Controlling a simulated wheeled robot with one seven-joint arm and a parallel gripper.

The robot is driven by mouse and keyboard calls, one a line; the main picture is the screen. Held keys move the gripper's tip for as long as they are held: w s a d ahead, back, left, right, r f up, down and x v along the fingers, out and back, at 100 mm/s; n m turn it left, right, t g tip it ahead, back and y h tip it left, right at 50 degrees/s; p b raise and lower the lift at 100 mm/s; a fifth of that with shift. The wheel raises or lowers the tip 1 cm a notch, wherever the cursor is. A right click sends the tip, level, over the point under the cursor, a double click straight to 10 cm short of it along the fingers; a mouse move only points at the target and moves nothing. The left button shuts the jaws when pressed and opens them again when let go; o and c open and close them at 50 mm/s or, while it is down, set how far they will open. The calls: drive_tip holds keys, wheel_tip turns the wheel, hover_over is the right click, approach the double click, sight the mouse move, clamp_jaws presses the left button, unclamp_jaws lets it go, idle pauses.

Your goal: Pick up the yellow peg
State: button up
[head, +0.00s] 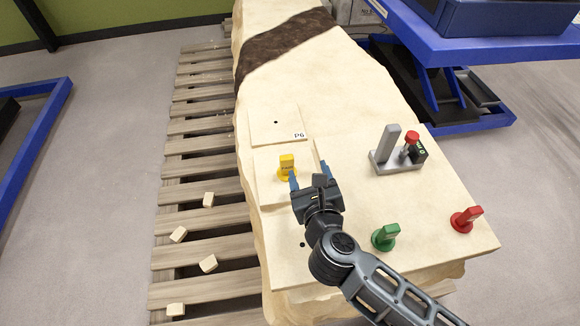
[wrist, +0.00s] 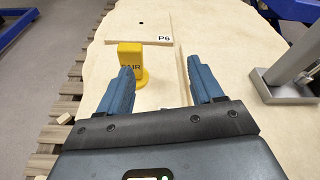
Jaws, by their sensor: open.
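The yellow peg (head: 287,167) stands upright on a pale board on the stone block in the head view. It has a flat tab with dark lettering and a round base. In the wrist view the yellow peg (wrist: 131,62) stands ahead of the left finger, which hides part of it. My gripper (head: 308,176) is open and empty in the head view, just right of and nearer than the peg. In the wrist view my gripper (wrist: 163,80) has its two blue fingers spread apart, with bare board between them.
A green peg (head: 386,237) and a red peg (head: 466,219) stand to the right on the board. A grey fixture (head: 397,152) with a red knob stands behind them. A plate labelled P6 (head: 275,125) with a hole lies beyond the yellow peg.

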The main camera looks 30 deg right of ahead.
sight(287, 166)
drive_tip(key=w+a, duration=0.1)
drive_tip(key=a+f+m, duration=0.1)
drive_tip(key=w+a+f+m+g+y, duration=0.1)
drive_tip(key=shift+w+a+f, duration=0.15)
drive_tip(key=shift+w+a, duration=0.15)
drive_tip(key=shift+w, duration=0.05)
drive_tip(key=shift+x, duration=1.2)
drive_tip(key=shift+r+b+x, duration=0.15)
drive_tip(key=shift+x, duration=1.1)
drive_tip(key=shift+r+b+x, duration=0.1)
drive_tip(key=shift+b+x, duration=0.05)
drive_tip(key=shift+x, duration=1.1)
drive_tip(key=shift+d, duration=0.2)
drive_tip(key=c, duration=1.1)
drive_tip(key=shift+o, duration=0.2)
drive_tip(key=shift+r, duration=0.15)
